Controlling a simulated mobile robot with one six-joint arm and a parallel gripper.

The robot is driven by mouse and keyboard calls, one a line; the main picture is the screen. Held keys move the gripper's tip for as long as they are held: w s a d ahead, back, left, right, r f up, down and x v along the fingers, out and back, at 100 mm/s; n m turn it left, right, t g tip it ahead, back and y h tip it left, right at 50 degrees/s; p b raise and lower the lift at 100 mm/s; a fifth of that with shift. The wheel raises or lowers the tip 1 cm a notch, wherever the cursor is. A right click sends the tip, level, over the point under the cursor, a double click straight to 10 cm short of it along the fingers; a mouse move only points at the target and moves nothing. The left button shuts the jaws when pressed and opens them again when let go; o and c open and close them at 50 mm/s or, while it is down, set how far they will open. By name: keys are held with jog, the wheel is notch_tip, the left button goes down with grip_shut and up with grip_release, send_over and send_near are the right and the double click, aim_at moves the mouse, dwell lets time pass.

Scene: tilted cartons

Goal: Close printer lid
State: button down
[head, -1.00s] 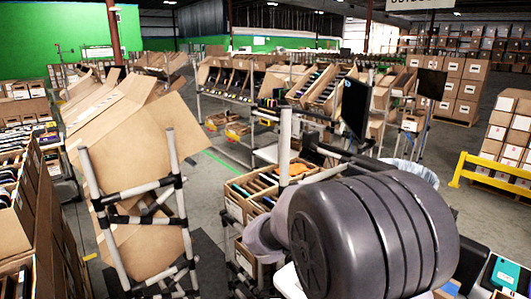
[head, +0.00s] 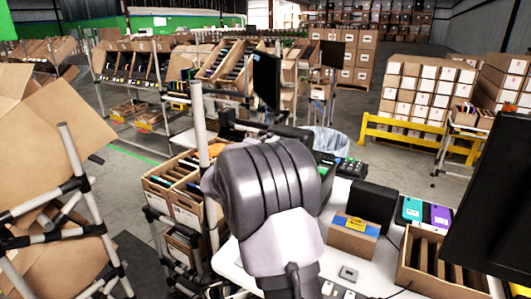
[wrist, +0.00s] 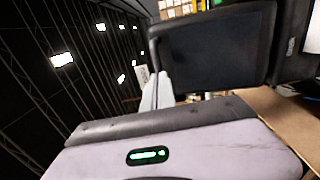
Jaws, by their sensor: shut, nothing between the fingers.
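I cannot pick out a printer or its lid with certainty. A black boxy device (head: 371,207) stands on the white table (head: 325,245) in the head view, right of my arm; it may be the printer, and no raised lid shows on it. In the wrist view, my gripper (wrist: 161,78) shows as two pale fingers close together beyond its grey body, shut and empty. A large dark panel (wrist: 215,50) fills the space ahead and to the right of the fingers; I cannot tell whether they touch it. In the head view, my bulky dark arm hides my gripper.
A blue-and-brown carton (head: 353,238), a carton of dark dividers (head: 435,268) and teal and purple items (head: 412,210) crowd the table. A dark monitor (head: 500,205) stands at right. A white post (head: 199,120) rises left of my arm. Open floor lies beyond.

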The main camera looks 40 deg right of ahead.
jog(key=shift+w+d, duration=0.1)
jog(key=shift+d, duration=0.15)
jog(key=shift+r, duration=0.15)
